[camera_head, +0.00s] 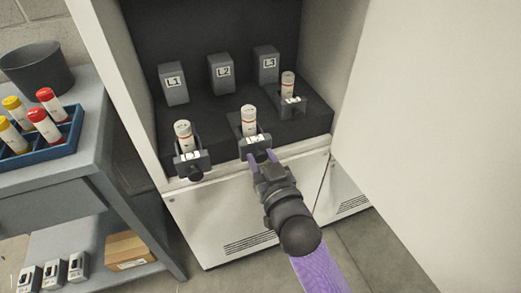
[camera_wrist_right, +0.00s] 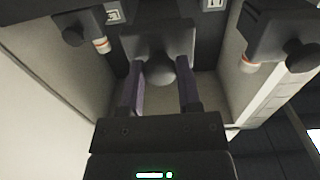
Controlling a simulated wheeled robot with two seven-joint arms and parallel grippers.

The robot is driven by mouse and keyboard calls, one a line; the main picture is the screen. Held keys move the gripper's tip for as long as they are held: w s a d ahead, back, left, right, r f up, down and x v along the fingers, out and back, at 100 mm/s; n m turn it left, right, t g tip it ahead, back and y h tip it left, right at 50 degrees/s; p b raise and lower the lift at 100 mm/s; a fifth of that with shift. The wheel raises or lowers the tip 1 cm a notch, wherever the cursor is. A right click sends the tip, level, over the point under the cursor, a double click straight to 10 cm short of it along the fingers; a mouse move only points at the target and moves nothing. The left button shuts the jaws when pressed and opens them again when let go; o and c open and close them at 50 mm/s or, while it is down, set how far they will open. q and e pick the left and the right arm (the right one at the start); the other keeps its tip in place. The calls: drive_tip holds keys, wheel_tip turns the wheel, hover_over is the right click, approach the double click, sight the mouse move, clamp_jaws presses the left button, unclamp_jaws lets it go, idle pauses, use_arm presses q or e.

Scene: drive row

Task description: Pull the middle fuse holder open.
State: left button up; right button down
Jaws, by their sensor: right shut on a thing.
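The middle fuse holder (camera_head: 255,145) is a dark grey carrier with an upright white fuse (camera_head: 249,120) in it. It stands forward of the block marked L2 (camera_head: 221,74), at the front edge of the black shelf. My right gripper (camera_head: 261,158) reaches it from the front, its purple fingers shut on the holder's round knob. In the right wrist view the gripper (camera_wrist_right: 160,85) has a finger on each side of the knob (camera_wrist_right: 161,72). My left gripper is not in view.
The left holder (camera_head: 192,163) also stands forward; the right holder (camera_head: 292,104) sits farther back, near L3 (camera_head: 266,64). A white cabinet door (camera_head: 430,130) stands at right. A grey bench (camera_head: 45,165) with a blue fuse tray (camera_head: 72,130) and dark bin (camera_head: 37,70) stands left.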

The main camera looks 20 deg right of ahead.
drive_tip(key=shift+c, duration=1.4)
unclamp_jaws()
drive_tip(key=shift+w, duration=0.1)
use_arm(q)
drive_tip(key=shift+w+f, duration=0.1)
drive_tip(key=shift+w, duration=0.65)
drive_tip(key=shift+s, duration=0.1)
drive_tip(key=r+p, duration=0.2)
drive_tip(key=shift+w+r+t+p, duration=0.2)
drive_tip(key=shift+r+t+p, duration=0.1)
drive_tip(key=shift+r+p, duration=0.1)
use_arm(e)
drive_tip(key=s, duration=1)
drive_tip(key=shift+d, duration=0.15)
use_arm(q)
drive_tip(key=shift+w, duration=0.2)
